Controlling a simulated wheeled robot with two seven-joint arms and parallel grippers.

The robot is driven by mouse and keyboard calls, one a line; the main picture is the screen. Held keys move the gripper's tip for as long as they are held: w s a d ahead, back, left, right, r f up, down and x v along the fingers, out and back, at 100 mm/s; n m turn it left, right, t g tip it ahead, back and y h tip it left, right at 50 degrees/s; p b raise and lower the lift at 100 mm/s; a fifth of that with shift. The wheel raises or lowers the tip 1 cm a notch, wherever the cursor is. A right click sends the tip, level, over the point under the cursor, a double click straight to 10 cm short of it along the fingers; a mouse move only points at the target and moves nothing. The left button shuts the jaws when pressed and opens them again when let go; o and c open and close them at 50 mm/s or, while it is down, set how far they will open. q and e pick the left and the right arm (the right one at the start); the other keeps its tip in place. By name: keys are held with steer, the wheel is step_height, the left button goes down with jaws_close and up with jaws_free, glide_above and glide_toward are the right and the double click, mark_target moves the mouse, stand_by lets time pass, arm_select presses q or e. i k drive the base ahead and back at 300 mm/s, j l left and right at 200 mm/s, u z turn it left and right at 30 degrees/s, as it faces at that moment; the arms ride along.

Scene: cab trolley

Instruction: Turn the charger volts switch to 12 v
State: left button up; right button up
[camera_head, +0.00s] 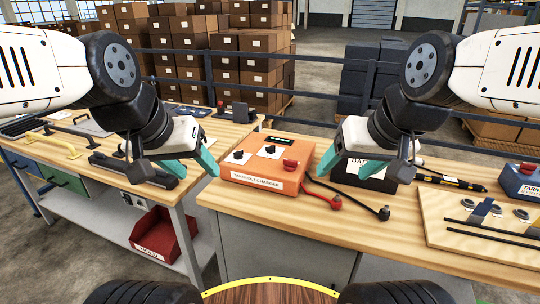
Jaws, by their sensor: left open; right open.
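An orange charger (267,165) labelled as a charger sits on the wooden bench in the middle. Its top carries two black knobs on pale plates, a left knob (238,155) and a right knob (270,149), and a red part (290,164) at the right. The knob markings are too small to read. My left gripper (190,167), with teal fingers, is open and empty, just left of the charger. My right gripper (345,166) is open and empty, right of the charger, in front of a black box (388,182). Neither visibly touches the charger.
A wooden board (450,237) with rods lies right. A red bin (165,236) stands on the lower shelf left. The bench front (290,215) is clear.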

mark_target(238, 154)
steer(key=i+j, duration=0.3)
steer(key=i, duration=0.15)
steer(key=i+j, duration=0.25)
steer(key=i, duration=0.15)
